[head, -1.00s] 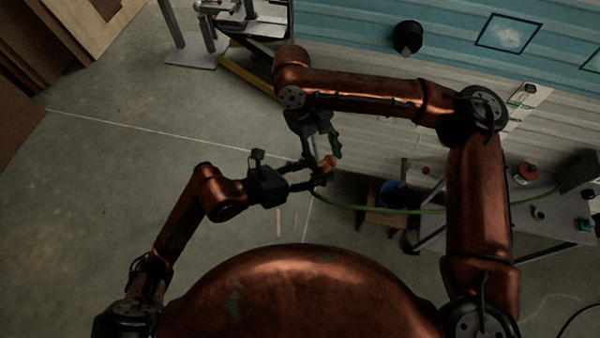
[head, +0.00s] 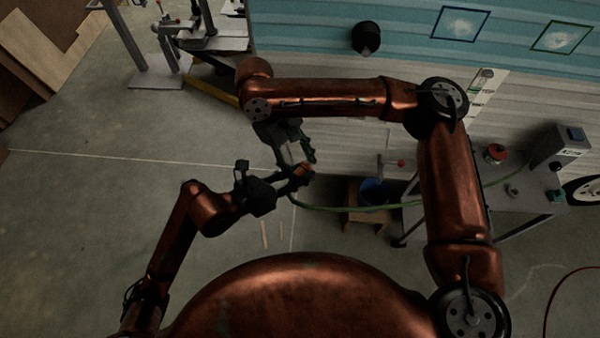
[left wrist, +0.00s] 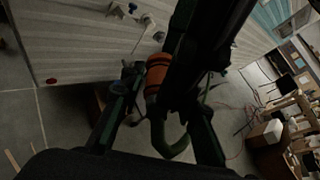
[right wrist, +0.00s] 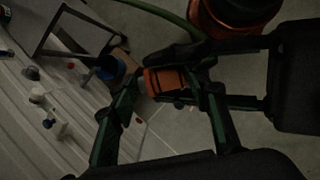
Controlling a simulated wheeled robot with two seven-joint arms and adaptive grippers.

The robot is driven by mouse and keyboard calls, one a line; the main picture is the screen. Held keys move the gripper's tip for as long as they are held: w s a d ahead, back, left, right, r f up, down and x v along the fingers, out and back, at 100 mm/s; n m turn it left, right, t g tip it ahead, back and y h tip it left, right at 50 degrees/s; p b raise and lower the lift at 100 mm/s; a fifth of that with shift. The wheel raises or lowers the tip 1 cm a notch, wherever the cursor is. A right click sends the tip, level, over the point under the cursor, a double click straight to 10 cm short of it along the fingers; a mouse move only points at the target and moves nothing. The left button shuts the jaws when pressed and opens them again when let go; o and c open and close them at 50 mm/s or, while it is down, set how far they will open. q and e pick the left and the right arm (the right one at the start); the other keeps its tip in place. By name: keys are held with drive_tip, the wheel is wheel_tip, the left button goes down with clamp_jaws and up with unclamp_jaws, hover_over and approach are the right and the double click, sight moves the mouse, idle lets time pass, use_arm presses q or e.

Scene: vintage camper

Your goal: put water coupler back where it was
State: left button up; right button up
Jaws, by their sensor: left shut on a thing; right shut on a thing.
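The water coupler (head: 304,171) is a small orange fitting with a green hose on it, held in the air in front of my body. It also shows in the left wrist view (left wrist: 158,72) and in the right wrist view (right wrist: 166,80). My left gripper (head: 297,179) is shut on it from the left. My right gripper (head: 300,160) reaches down from above and is shut on it too. The fingers hide parts of the coupler. The green hose (head: 335,209) runs from it to the right, toward the grey table (head: 477,206).
The camper wall (head: 340,140) stands ahead and to the right; small fittings with blue and red parts (right wrist: 40,97) show on it in the right wrist view. A blue bucket (head: 375,192) sits on a wooden stool (head: 362,217). Open concrete floor lies to the left.

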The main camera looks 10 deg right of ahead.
use_arm(q)
drive_tip(key=shift+s+d, duration=0.1)
drive_tip(key=c, duration=0.3)
drive_tip(key=shift+c, duration=0.9)
use_arm(e)
drive_tip(key=o, duration=1.4)
